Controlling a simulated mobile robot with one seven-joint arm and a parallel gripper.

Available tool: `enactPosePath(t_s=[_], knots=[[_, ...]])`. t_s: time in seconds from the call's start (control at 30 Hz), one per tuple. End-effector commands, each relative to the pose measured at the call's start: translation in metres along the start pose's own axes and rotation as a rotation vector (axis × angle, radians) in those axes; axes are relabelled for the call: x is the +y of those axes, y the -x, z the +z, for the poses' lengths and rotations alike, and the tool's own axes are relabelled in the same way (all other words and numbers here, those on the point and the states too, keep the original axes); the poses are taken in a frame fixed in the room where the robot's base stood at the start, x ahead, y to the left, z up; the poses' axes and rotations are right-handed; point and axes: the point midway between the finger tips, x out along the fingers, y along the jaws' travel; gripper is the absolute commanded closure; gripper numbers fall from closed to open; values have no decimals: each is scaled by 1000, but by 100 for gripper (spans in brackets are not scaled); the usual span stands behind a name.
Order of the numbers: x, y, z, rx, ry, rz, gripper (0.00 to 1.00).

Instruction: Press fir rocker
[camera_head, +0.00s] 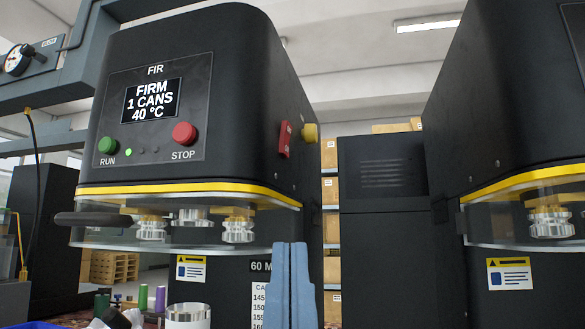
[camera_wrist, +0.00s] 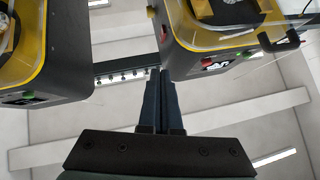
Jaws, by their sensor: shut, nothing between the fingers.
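The seamer marked FIR (camera_head: 240,90) stands at left centre in the head view, its screen reading FIRM, 1 CANS, 40 °C. A red rocker (camera_head: 285,139) sits on its right side face, beside a yellow knob (camera_head: 310,132). My gripper (camera_head: 290,248) is shut and empty, its blue fingers pointing up. In the head view its tips are below the rocker and apart from it. In the wrist view the fingers (camera_wrist: 161,76) are together at centre. A small red part (camera_wrist: 163,36), probably the rocker, shows on the seamer's edge beyond the tips.
A green RUN button (camera_head: 108,145) and red STOP button (camera_head: 184,133) are on the front panel. A clear guard (camera_head: 180,240) and dark handle (camera_head: 90,219) jut out below. A second seamer (camera_head: 510,100) stands at right, with a gap between the machines.

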Motion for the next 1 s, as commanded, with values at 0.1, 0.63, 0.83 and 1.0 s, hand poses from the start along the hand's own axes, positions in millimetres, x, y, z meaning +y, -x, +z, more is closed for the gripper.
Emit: enactPosePath(t_s=[0.1, 0.63, 0.83, 1.0], knots=[[3, -20, 1, -51, -32, -8, 100], [30, -90, 43, -412, -335, -28, 100], [41, -104, 53, -535, -470, -16, 100], [50, -112, 57, -632, -590, 3, 100]])
